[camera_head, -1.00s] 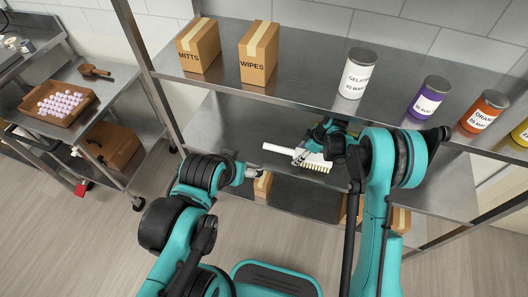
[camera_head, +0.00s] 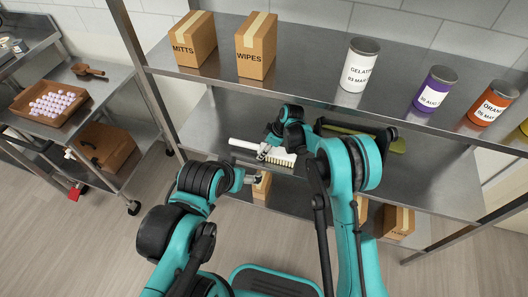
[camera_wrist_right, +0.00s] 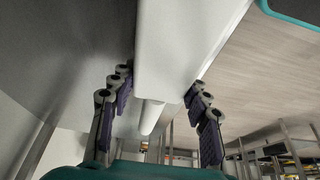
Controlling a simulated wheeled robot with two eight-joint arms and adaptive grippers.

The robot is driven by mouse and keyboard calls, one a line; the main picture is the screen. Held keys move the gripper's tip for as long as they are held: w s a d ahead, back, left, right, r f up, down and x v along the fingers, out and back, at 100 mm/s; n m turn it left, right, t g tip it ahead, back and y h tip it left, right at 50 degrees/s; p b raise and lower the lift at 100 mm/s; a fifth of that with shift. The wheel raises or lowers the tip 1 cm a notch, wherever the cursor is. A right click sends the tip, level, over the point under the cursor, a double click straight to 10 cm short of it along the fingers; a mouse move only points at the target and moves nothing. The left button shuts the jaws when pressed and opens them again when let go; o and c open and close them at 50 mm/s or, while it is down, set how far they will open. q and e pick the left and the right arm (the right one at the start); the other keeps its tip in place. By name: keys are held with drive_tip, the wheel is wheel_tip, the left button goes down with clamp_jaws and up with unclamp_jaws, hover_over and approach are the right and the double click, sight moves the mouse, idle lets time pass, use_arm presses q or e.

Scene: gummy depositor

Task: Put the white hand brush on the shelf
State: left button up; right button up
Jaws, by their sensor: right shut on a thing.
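The white hand brush (camera_head: 281,158) has a white handle pointing left and pale bristles facing down. My right gripper (camera_head: 263,152) is shut on it around the middle, in front of or over the middle shelf (camera_head: 215,120); contact with the shelf cannot be told. In the right wrist view the white brush body (camera_wrist_right: 185,50) runs between the fingers of my right gripper (camera_wrist_right: 158,108). My left gripper (camera_head: 254,178) is just below the brush in the picture, near the shelf's front edge; its fingers are too small to read.
The upper shelf holds a MITTS box (camera_head: 194,40), a WIPES box (camera_head: 256,47) and several cans, including a white one (camera_head: 359,66). An olive-green object (camera_head: 397,146) lies on the middle shelf at right. Boxes (camera_head: 398,222) stand below. The middle shelf's left part is clear.

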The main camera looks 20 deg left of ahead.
drive_tip(key=shift+f, duration=0.15)
drive_tip(key=o, duration=0.7)
drive_tip(key=shift+f, duration=0.1)
drive_tip(key=o, duration=0.4)
